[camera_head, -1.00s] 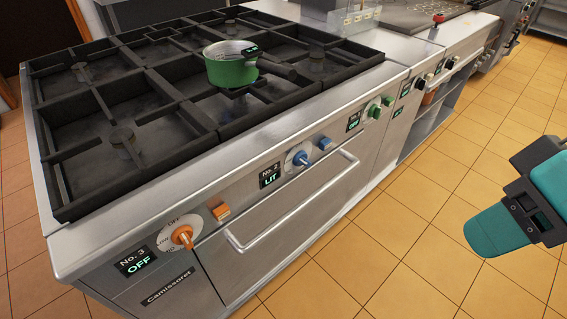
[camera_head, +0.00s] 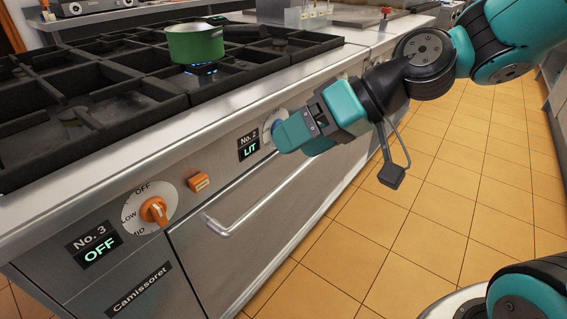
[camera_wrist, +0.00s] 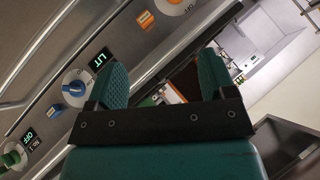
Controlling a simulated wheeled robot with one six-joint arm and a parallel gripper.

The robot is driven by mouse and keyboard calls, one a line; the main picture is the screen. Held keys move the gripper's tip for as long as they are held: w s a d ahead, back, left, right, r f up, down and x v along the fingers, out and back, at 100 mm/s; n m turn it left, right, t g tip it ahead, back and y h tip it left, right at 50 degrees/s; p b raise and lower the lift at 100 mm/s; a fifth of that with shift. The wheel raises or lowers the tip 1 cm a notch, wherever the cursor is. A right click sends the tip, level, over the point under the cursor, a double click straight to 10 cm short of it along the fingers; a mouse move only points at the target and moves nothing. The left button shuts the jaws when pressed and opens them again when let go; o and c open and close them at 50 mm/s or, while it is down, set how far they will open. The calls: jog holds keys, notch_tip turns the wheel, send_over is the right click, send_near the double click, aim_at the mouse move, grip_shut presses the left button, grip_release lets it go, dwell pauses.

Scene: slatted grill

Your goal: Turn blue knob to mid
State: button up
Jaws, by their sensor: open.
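The blue knob (camera_wrist: 74,88) sits on a white round dial of the front panel in the wrist view, beside the No. 2 display (camera_wrist: 100,58) reading LIT. My gripper (camera_wrist: 160,75) is open and empty. The knob is outside the jaws, to the left of the left finger. In the head view my gripper (camera_head: 292,132) is in front of the No. 2 dial (camera_head: 271,119) and covers most of it. I cannot tell whether a finger touches the knob. The knob's exact setting is not readable.
A green pot (camera_head: 195,44) stands on the grates over a small blue flame. An orange knob (camera_head: 154,210) on the No. 3 dial, display OFF, is nearer. A long oven handle (camera_head: 262,198) juts out below the panel. The tiled floor (camera_head: 430,240) at right is clear.

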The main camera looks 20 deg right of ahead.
jog(key=w+d+f+m+t+b, duration=0.8)
jog(key=w+d+f+t+b, duration=0.4)
jog(key=d+f+b, duration=0.4)
jog(key=shift+g+y, duration=0.4)
jog(key=p+x, duration=0.2)
jog(key=x, duration=0.4)
jog(key=p+x, duration=0.3)
jog(key=x, duration=0.3)
jog(key=p+x, duration=0.2)
jog(key=x, duration=0.4)
jog(key=shift+w+d+r+p, duration=0.25)
jog(key=shift+w+r+p, duration=0.15)
jog(key=c, duration=0.9)
